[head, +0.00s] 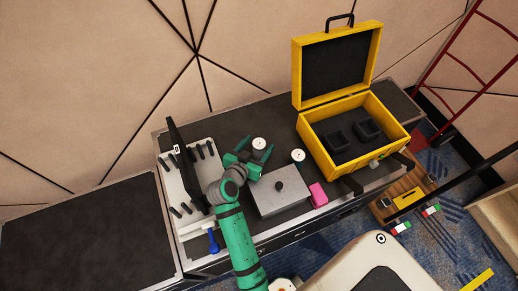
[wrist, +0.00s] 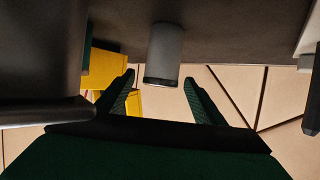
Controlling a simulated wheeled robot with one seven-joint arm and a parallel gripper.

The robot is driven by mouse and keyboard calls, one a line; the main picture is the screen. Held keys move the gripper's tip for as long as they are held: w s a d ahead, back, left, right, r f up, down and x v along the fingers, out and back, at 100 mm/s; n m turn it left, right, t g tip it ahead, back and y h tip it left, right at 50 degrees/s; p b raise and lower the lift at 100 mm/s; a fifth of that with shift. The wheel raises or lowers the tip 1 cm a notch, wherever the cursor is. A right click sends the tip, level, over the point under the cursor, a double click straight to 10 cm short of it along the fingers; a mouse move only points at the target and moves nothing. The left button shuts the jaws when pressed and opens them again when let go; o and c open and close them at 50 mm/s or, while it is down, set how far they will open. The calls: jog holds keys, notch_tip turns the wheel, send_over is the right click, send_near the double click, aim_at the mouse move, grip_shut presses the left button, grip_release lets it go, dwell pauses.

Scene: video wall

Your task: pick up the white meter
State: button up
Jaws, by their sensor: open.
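Two small round white-topped things that look like meters stand on the dark worktop in the head view. One white meter (head: 259,143) is just beyond my gripper (head: 254,154). The other white-topped piece (head: 298,156) stands further right, behind the grey box; I cannot tell for certain which one the task names. My gripper is open and empty, low over the worktop. In the wrist view, which looks upside down, a grey cylinder (wrist: 165,52) with a dark rim lies ahead, between the lines of the open fingers (wrist: 160,80). I cannot tell whether the fingertips reach around it.
A grey box with a black knob (head: 281,192) and a pink block (head: 318,195) stand right of my gripper. An open yellow case (head: 318,148) is further right. A white rack with a black panel (head: 184,215) is close on the left. The left worktop (head: 85,235) is clear.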

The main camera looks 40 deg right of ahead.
jog(key=shift+x, duration=2.7)
jog(key=shift+a, duration=0.1)
jog(key=c, duration=1.3)
